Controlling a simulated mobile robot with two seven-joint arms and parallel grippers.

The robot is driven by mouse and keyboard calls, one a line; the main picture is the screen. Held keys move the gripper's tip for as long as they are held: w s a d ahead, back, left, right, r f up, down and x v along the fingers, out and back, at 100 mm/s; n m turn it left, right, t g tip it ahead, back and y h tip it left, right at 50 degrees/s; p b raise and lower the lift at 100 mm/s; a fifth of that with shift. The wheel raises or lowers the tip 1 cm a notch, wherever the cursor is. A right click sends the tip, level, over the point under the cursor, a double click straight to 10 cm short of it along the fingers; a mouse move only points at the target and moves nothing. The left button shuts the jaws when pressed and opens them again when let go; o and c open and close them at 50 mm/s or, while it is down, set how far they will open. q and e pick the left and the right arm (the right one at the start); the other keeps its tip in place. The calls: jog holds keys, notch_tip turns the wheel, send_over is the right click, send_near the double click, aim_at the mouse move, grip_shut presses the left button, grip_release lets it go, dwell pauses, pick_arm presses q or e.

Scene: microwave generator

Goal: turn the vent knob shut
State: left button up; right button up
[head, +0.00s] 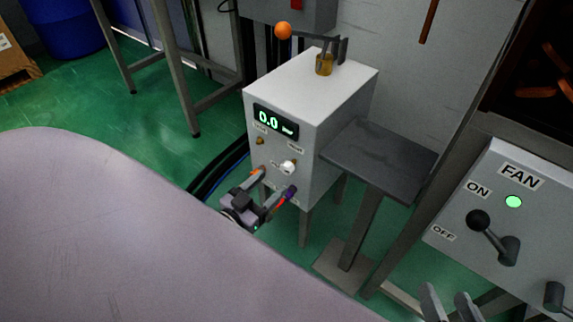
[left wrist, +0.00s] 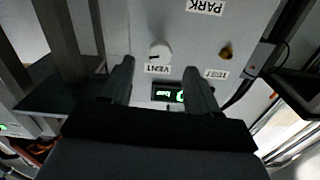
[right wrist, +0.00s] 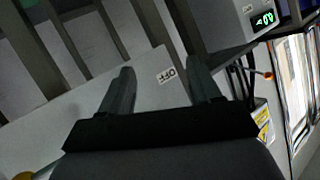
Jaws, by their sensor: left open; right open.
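The vent knob (head: 288,166) is a small white knob on the front of a pale box (head: 345,90) whose green display (head: 275,122) reads 0.0. In the left wrist view the knob (left wrist: 160,50) sits by its VENT label (left wrist: 158,69), which appears upside down. My left gripper (head: 276,180) is open in front of the box, its fingers spread to either side of the knob's line. In the left wrist view the knob lies just past the fingertips, with no visible contact. My right gripper (head: 447,293) is open and empty before the FAN panel.
A FAN panel (head: 485,185) with a lit green lamp and a black lever (head: 492,236) stands at the right. A dark shelf (head: 380,155) juts beside the box. An orange-balled lever (head: 283,31) is on top. A brass fitting (left wrist: 225,53) is near the knob.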

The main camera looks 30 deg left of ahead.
aim_at(284, 171)
pick_arm(q)
jog(key=shift+w+d+b, duration=0.15)
jog(key=shift+w+b, duration=0.4)
jog(key=shift+w, duration=1.2)
jog(key=shift+w+d+b, duration=0.1)
jog(key=shift+w+b, duration=0.45)
jog(key=shift+w, duration=1.15)
jog(key=c, duration=1)
